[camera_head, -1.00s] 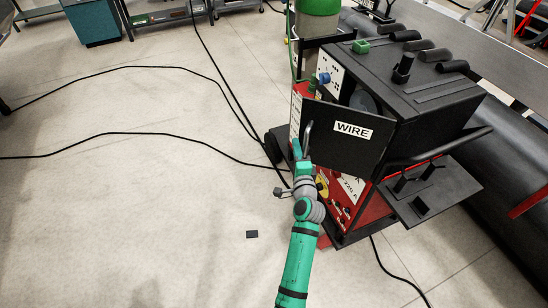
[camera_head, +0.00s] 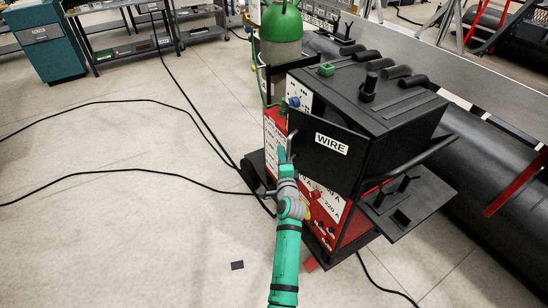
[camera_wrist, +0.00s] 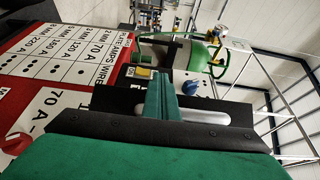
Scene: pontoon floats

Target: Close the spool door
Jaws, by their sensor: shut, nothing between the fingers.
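The spool door (camera_head: 322,156) is a black panel with a white WIRE label on the near face of the black machine (camera_head: 410,110). Its left edge stands off from the machine, with a dark gap behind its top, so it is ajar. Its pale bar handle (camera_head: 291,144) is at the left edge. My gripper (camera_head: 283,158) is at that edge, beside the handle. In the wrist view my teal fingers (camera_wrist: 163,96) are together and empty, with a silver bar (camera_wrist: 205,117) close beside them. I cannot tell whether they touch the door.
A green gas cylinder (camera_head: 281,35) stands behind the machine. A red labelled panel (camera_head: 325,205) is below the door. A black side shelf (camera_head: 408,208) juts out at right. Black cables (camera_head: 100,172) cross the floor.

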